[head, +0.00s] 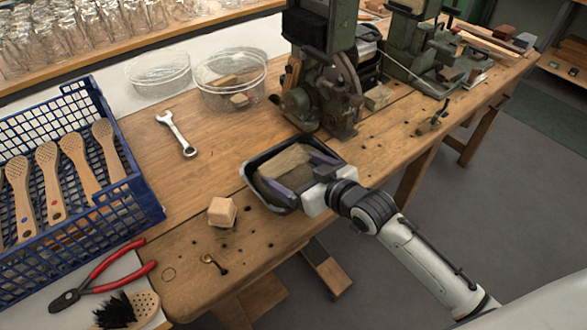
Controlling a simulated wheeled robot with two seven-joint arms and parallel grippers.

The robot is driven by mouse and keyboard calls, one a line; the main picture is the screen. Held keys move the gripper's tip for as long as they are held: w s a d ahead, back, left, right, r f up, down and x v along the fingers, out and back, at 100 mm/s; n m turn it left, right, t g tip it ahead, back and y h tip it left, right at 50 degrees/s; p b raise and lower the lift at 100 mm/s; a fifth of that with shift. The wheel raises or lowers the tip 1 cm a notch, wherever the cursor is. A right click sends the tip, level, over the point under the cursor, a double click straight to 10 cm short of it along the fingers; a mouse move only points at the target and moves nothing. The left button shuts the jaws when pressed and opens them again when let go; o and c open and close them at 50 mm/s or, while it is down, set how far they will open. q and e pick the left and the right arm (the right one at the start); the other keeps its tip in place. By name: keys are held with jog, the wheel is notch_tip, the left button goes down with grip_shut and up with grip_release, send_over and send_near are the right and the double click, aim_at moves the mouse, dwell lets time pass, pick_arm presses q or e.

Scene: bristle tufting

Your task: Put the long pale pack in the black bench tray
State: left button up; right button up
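The black bench tray (249,168) sits on the wooden bench near its front edge, in the middle of the head view. A pale tan block (286,160), which looks like the long pale pack, is in or just above the tray. My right gripper (288,168) reaches over the tray from the right. Its two dark fingers are spread wide, one on each side of the pale block. I cannot tell whether they press on it or whether it rests on the tray floor. The gripper hides part of the tray's right side. My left gripper is not in view.
A small wooden cube (222,212) and a brass key-like piece (213,264) lie left of the tray. Red-handled pliers (105,268), a wrench (177,134), clear tubs (230,75) and a green machine (322,95) surround the work area.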

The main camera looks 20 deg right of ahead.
jog(key=shift+o, duration=1.2)
jog(key=shift+r, duration=0.15)
jog(key=shift+s+d+r, duration=0.1)
jog(key=shift+s, duration=0.1)
jog(key=v, duration=1.1)
jog(key=shift+s+d+r+p, duration=0.1)
jog(key=shift+s+r+p, duration=0.1)
jog(key=shift+p, duration=0.15)
